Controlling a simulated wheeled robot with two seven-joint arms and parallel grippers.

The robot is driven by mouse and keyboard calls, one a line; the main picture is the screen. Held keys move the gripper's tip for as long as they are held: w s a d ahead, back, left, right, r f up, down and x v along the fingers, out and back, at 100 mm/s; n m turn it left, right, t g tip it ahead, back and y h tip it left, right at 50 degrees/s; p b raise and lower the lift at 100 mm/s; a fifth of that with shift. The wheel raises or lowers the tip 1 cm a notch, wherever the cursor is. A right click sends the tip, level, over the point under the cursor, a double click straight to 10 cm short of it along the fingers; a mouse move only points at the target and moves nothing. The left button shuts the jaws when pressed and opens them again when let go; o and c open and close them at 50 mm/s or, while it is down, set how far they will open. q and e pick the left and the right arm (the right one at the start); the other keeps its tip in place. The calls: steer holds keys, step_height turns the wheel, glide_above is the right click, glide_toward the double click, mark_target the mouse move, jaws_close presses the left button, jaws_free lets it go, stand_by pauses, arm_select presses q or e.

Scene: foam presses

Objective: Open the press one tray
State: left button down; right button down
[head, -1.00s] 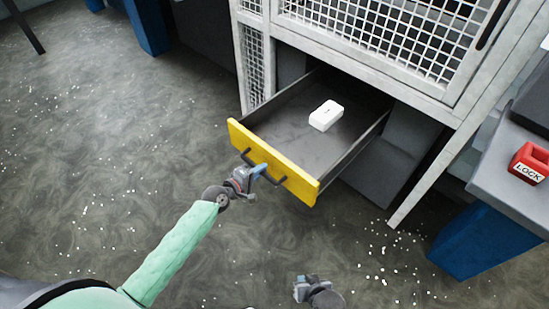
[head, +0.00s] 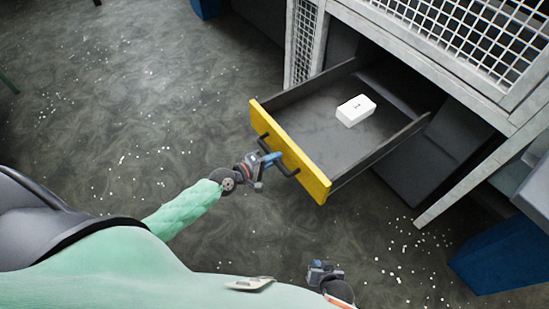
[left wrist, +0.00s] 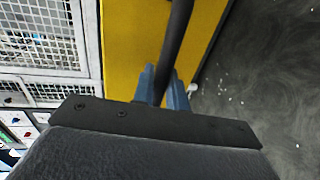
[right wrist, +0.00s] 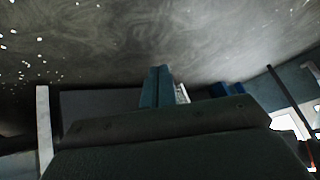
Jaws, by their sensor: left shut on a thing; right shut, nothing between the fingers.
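The press tray (head: 310,112) is a grey drawer pulled out from under the caged press, with a yellow front (head: 290,152) and a dark bar handle (head: 288,166). My left gripper (head: 272,159) is shut on the handle. In the left wrist view its blue fingers (left wrist: 164,88) are around the dark bar (left wrist: 176,45), close to the yellow front. A white block (head: 356,110) with a small dark mark lies inside the tray. My right gripper (head: 318,268) is shut and empty, low over the floor in front of the tray. In the right wrist view its fingers (right wrist: 157,88) are together.
The press's mesh cage (head: 460,35) stands above the tray, with a grey leg (head: 470,180) to the right. A blue support (head: 505,250) stands at the far right. White bits (head: 405,250) are scattered on the floor.

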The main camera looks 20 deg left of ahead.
arm_select(q)
steer(key=c, duration=1.5)
jaws_free()
arm_select(e)
steer(key=shift+w, duration=0.1)
